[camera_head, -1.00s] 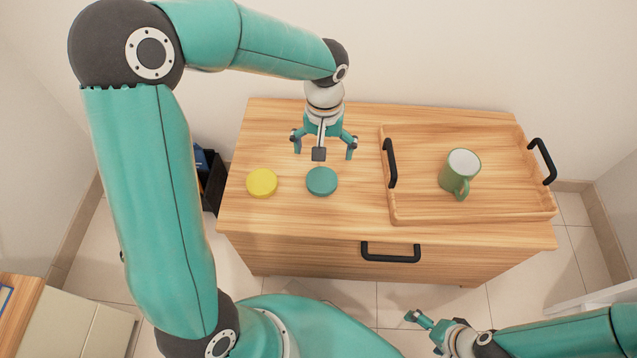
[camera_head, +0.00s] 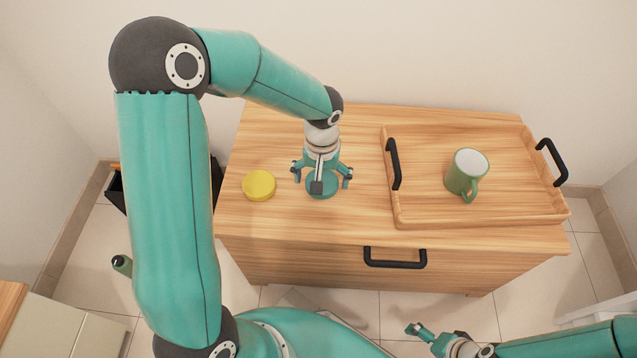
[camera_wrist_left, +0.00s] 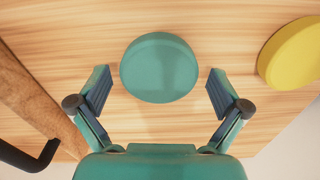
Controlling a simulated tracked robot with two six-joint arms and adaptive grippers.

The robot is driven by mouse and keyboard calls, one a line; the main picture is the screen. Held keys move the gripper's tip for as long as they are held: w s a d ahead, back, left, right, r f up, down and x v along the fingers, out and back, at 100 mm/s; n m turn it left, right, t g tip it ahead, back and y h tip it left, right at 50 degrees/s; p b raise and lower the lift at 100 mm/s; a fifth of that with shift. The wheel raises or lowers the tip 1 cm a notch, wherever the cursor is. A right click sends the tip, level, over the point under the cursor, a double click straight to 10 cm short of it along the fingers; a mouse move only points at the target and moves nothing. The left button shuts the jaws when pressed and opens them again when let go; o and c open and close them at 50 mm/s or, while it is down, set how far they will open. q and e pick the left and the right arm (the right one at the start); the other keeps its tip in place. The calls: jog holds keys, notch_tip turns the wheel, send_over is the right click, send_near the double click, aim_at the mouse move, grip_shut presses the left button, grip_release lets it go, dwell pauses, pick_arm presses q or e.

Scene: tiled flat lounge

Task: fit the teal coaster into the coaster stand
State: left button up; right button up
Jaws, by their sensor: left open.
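The teal coaster (camera_head: 327,193) is a round disc lying flat on the wooden cabinet top. In the left wrist view the coaster (camera_wrist_left: 159,67) lies between and slightly beyond my open fingers. My left gripper (camera_head: 321,181) points down over the coaster, one finger on each side, holding nothing; in the left wrist view its fingers (camera_wrist_left: 159,84) stand apart with wood showing on both sides of the coaster. My right gripper (camera_head: 424,334) is low at the bottom right, away from the cabinet top; its jaw state is unclear. I see no coaster stand in these frames.
A yellow disc (camera_head: 259,185) lies left of the teal coaster. A wooden tray (camera_head: 430,214) with black handles stands on the right and holds a green mug (camera_head: 466,174). The cabinet top (camera_head: 290,222) in front of the coaster is clear. A black drawer handle (camera_head: 394,258) juts from the front.

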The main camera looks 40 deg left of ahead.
pick_arm(q)
jog(key=shift+r, duration=0.1)
jog(key=c, duration=1.1)
jog(key=shift+o, duration=0.2)
